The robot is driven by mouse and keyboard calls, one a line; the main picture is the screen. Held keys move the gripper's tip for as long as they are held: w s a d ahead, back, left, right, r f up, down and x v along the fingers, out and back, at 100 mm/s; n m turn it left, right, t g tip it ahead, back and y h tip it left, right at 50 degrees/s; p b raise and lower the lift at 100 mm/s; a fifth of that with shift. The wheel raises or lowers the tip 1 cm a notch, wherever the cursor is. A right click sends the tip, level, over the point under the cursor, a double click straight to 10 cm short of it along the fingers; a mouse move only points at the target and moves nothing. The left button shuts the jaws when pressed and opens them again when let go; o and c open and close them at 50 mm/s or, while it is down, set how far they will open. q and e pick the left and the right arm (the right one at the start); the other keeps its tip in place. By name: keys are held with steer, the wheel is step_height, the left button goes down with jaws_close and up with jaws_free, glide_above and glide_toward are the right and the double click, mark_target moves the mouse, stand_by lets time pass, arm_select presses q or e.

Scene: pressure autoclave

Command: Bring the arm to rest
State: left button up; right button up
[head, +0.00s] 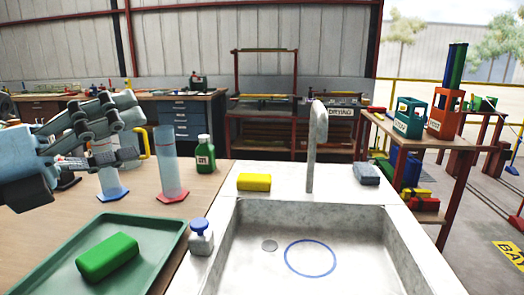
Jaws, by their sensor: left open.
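My left gripper (138,128) comes in from the left edge, raised above the wooden bench. Its jaws are open, the fingers point right, and I see nothing between them. It overlaps a clear cylinder with a blue base (112,194) in the picture, partly hiding it. I cannot tell how far apart the two are. My right gripper is not in view.
A red-based cylinder (168,165) and green bottle (205,155) stand on the bench (150,217). A tray (38,278) holds a green block (107,256). Right are a blue-topped bottle (201,240), sink (330,225), tap (314,150), yellow sponge (254,182) and grey block (366,174).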

arm_select(q)
steer(key=a+n+t+y, duration=0.8)
steer(key=a+n+y, duration=0.5)
steer(key=n, duration=0.9)
steer(key=s+f+n+g+y, duration=0.1)
steer(key=s+f+n+g, duration=0.2)
steer(key=f, duration=0.3)
steer(key=s+a+f+n+g+y, duration=0.1)
steer(key=s+f+n+g+y, duration=0.1)
steer(key=s+f+n+g, duration=0.1)
steer(key=s+a+f+n+g+y, duration=0.1)
steer(key=s+f+n+g, duration=0.3)
steer(key=f, duration=0.6)
steer(key=shift+a+f+n+g+y, duration=0.1)
steer(key=shift+n+g+y, duration=0.2)
steer(key=shift+n+g, duration=0.5)
steer(key=s+d+f+g+h, duration=0.4)
steer(key=s+d+f+g, duration=0.25)
steer(key=s, duration=0.45)
step_height(320, 180, down, 28)
steer(key=s+a+n+g, duration=0.1)
steer(key=s+a, duration=0.1)
steer(key=s, duration=0.1)
steer(key=s+a+f+g, duration=0.1)
steer(key=s+f, duration=1.4)
steer(key=s, duration=0.2)
steer(key=shift+a, duration=0.15)
